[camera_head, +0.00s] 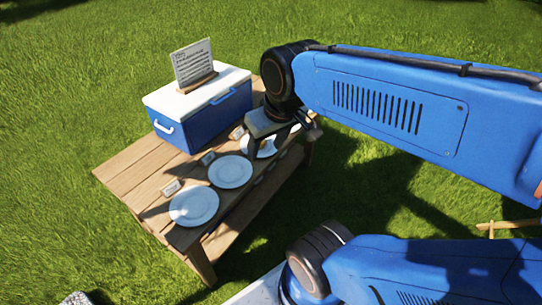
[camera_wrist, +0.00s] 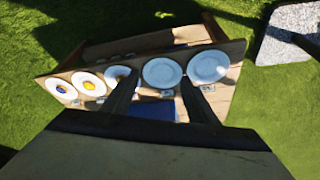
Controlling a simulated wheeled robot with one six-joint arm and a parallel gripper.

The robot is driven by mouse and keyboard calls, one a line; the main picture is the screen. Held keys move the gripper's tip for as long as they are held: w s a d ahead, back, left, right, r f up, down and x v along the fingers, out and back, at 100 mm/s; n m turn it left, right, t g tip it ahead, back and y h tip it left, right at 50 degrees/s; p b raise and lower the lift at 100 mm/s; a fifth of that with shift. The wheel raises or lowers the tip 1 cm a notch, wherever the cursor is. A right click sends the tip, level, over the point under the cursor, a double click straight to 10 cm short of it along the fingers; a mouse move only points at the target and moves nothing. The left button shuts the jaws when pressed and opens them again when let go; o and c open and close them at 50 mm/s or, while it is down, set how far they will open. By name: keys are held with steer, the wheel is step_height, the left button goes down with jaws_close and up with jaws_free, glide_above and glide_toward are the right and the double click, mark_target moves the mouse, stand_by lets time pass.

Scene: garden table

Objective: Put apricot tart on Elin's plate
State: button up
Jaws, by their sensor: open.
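My gripper (camera_head: 266,146) is open above the table, over the third plate (camera_head: 266,152) in the head view. In the wrist view its two dark fingers (camera_wrist: 158,78) stand apart with nothing held between them. Several white plates line the table edge. In the wrist view one plate at the left (camera_wrist: 80,78) bears a small yellow-orange item (camera_wrist: 90,85), possibly the apricot tart. The plate left of it (camera_wrist: 52,83) holds a darker item with some orange (camera_wrist: 62,89). The plates (camera_wrist: 162,72) and (camera_wrist: 208,66) look empty. Name cards (camera_head: 173,187) stand by the plates, too small to read, so I cannot tell Elin's plate.
A blue cooler with a white lid (camera_head: 205,105) stands on the wooden table (camera_head: 125,172) behind the plates. A sign (camera_head: 193,64) stands on its lid. Grass surrounds the table. My arm hides the table's far right end in the head view.

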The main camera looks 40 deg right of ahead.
steer(key=shift+s+a+f+t, duration=0.1)
steer(key=shift+s+f, duration=0.05)
steer(key=shift+s, duration=0.35)
steer(key=shift+s+a+f+t, duration=0.1)
steer(key=shift+s+a, duration=0.05)
steer(key=shift+s, duration=0.4)
steer(key=shift+s+a+f+t, duration=0.1)
steer(key=shift+s+f, duration=0.05)
steer(key=shift+s, duration=0.35)
